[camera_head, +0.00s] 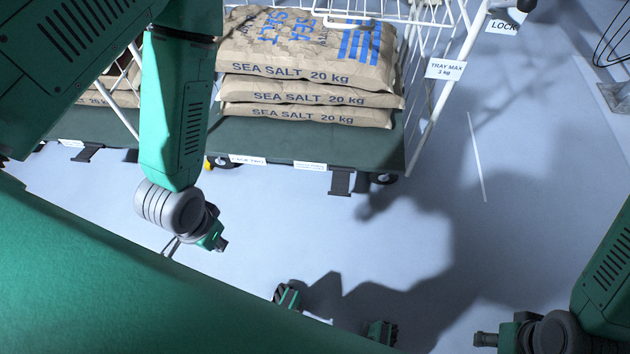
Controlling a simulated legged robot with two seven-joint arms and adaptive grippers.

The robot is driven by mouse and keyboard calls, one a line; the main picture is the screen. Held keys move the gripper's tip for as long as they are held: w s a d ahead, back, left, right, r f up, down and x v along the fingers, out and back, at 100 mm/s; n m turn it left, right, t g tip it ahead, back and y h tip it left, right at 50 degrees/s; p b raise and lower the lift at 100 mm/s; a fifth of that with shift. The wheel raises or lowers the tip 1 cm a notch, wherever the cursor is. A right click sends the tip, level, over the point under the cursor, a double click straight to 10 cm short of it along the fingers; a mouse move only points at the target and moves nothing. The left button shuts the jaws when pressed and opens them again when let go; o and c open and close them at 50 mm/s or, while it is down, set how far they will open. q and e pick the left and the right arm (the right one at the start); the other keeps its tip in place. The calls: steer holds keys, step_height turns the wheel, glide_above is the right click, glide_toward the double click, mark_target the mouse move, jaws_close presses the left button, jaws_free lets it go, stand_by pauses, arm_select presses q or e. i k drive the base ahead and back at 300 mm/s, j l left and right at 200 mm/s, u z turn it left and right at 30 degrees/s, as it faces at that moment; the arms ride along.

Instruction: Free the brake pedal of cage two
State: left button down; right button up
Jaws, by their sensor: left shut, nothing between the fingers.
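The cage (405,150) with the dark green deck stands at the top of the view, loaded with stacked sea salt bags (310,60). A small white label, seemingly reading cage two (247,160), is on the deck's front edge. Below that edge a black pedal-like plate (340,183) hangs at the right, and a yellow part (208,163) shows by a castor, partly behind my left arm. My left gripper (220,243) is shut and empty, above the floor in front of the deck, apart from it. My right gripper (480,340) is at the bottom right, away from the cage; its fingers are unclear.
Another black plate (88,152) hangs under the deck at the left. A castor (383,179) is at the right corner. Signs reading tray max 3 kg (445,69) and lock (503,27) are at the upper right.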

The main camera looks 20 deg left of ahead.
mark_target(341, 176)
steer(key=i+l+u, duration=0.25)
steer(key=l+u, duration=0.2)
steer(key=l, duration=0.2)
steer(key=i+l+u, duration=0.1)
steer(key=l+u, duration=0.35)
steer(key=l, duration=0.2)
steer(key=l+u, duration=0.45)
steer(key=l, duration=0.25)
